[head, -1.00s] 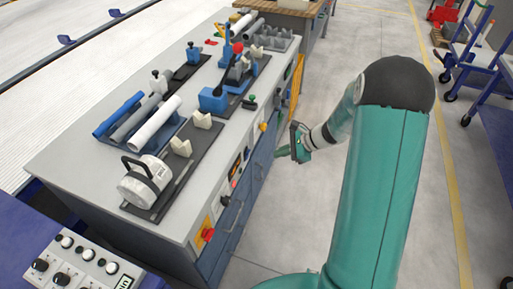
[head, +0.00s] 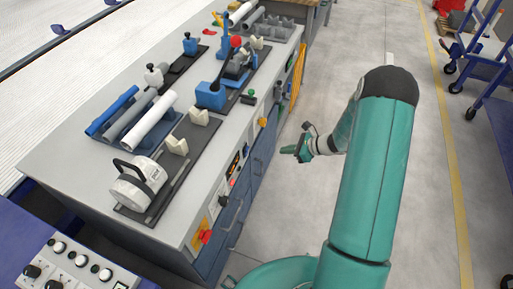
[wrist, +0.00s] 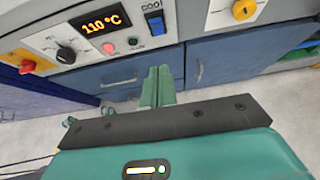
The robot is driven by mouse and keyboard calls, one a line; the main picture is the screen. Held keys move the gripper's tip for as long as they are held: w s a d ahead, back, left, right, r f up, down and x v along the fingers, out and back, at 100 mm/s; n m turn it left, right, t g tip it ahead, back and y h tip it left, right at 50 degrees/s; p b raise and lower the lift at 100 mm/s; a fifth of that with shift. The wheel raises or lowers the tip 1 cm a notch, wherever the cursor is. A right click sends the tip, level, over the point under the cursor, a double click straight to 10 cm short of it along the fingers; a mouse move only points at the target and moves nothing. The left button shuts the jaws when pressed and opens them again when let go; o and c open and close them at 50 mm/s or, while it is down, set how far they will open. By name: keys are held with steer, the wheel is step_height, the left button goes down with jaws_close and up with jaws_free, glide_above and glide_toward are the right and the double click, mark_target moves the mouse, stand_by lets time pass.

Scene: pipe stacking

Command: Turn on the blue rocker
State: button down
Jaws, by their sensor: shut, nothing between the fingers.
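The rocker is too small to make out surely there.
Left of the rocker are a display (wrist: 101,22) reading 110 °C, a black knob (wrist: 66,54) and a red button (wrist: 27,66). A yellow knob (wrist: 244,9) is to its right. Blue drawers with handles lie below. The bench top (head: 75,158) holds pipes and clamps.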

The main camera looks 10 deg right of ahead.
glide_toward(247, 151)
steer(key=w+a+f, duration=0.3)
steer(key=f, duration=0.1)
steer(key=shift+w+f, duration=0.2)
steer(key=shift+w, duration=0.2)
